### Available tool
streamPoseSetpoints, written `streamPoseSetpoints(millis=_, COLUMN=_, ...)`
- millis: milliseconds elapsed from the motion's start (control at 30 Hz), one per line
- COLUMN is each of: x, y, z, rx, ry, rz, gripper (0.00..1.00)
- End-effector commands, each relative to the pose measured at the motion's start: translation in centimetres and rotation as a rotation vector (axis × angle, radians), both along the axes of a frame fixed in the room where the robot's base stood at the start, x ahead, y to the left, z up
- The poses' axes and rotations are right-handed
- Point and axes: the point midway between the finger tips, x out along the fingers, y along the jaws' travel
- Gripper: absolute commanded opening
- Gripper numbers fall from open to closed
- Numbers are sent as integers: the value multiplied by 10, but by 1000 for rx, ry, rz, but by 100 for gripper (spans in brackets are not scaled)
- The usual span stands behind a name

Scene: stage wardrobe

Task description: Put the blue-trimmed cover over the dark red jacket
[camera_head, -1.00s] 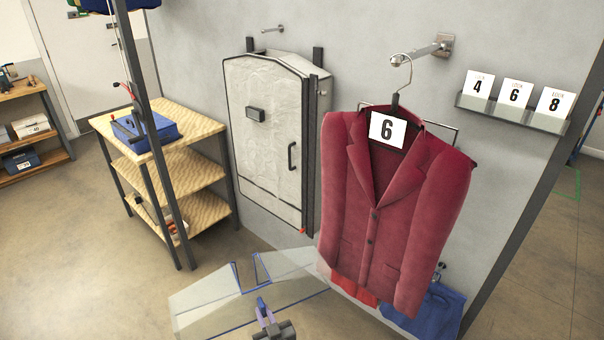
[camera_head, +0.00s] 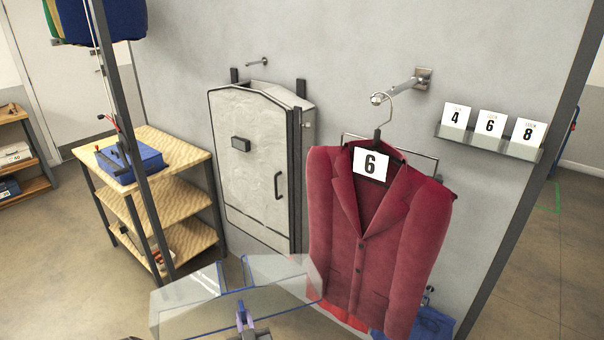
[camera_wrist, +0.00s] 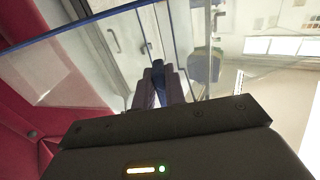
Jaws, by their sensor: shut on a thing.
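The dark red jacket (camera_head: 338,235) hangs on a hanger from a wall hook, with a card reading 6 at its collar. My gripper (camera_head: 245,322) is at the bottom of the head view, shut on the clear blue-trimmed cover (camera_head: 185,292) at its blue edging. The cover is held in front of the wall, low and left of the jacket, and its right end overlaps the jacket's lower left side in the picture. In the wrist view, the gripper's fingers (camera_wrist: 158,88) pinch a blue strip of the cover, and the jacket (camera_wrist: 60,75) shows at the left.
A pale quilted cabinet (camera_head: 250,180) stands against the wall, left of the jacket. A wooden shelf unit (camera_head: 180,155) with a blue box (camera_head: 130,160) is further left. A dark upright post (camera_head: 125,130) stands before it. A card rack (camera_head: 485,140) is on the wall at the right.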

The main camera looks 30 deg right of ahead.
Motion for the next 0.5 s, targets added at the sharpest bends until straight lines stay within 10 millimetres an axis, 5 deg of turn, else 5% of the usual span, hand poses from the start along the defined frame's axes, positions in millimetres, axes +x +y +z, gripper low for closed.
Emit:
streamPoseSetpoints(millis=33, x=4, y=1, z=25, rx=7, ry=-6, rz=-28, gripper=0)
streamPoseSetpoints(millis=500, x=17, y=-10, z=182, rx=10, ry=-5, rz=-306, gripper=0)
